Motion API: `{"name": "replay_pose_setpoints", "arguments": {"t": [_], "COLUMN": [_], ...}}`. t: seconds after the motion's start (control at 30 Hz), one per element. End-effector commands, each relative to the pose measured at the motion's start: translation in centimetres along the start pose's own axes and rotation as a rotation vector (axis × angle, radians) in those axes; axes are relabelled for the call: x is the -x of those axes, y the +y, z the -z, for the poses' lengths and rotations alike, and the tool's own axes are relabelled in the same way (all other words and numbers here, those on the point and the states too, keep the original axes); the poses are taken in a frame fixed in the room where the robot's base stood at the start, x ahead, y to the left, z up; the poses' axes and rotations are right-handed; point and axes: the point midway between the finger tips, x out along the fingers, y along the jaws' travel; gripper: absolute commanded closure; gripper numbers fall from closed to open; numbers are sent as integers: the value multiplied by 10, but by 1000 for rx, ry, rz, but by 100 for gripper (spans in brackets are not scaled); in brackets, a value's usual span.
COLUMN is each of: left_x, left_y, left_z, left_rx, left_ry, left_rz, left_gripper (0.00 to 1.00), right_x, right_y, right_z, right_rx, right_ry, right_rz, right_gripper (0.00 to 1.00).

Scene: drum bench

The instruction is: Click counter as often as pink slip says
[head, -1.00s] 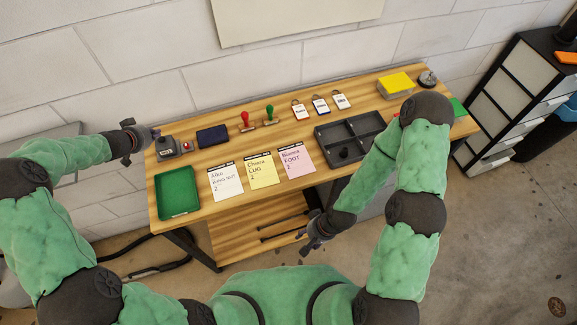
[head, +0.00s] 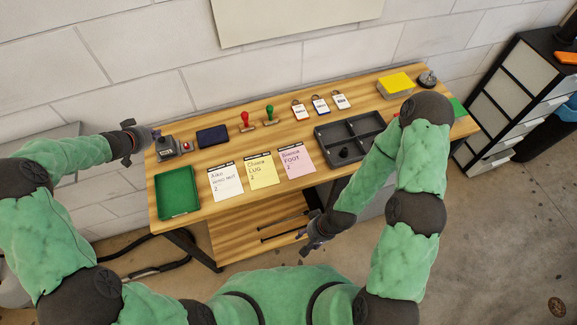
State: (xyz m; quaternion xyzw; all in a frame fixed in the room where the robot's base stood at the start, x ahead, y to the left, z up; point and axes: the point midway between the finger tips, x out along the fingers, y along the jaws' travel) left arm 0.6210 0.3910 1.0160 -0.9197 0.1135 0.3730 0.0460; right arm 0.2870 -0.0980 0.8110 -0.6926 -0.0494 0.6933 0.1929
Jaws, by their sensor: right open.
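The counter (head: 167,149) is a small grey device at the left end of the wooden bench, with a red part on its right side. The pink slip (head: 297,162) lies right of the yellow slip and reads "Bianca FOOT 2". My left gripper (head: 149,137) is at the counter's upper left, close to it. Whether it touches the counter, and whether its fingers are open or shut, I cannot tell. My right gripper (head: 308,243) is open and empty, below the bench's front edge.
A white slip (head: 226,184) and a yellow slip (head: 262,172) lie beside the pink one. A green tray (head: 178,193), dark pad (head: 212,136), red stamp (head: 246,121), green stamp (head: 270,115) and grey divided tray (head: 331,142) stand on the bench (head: 225,212). Several tags lie behind.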

Motion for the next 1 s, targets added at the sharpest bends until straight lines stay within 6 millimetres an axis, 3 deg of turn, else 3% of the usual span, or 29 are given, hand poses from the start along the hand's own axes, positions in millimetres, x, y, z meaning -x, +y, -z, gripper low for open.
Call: {"name": "replay_pose_setpoints", "arguments": {"t": [1.0], "left_x": [-8], "left_y": [0], "left_z": [-8], "left_rx": [1], "left_ry": [-1], "left_rz": [0], "left_gripper": [100], "right_x": [-2], "right_y": [0], "right_z": [0], "right_rx": [0], "right_ry": [0], "right_rz": [0], "right_gripper": [49]}}
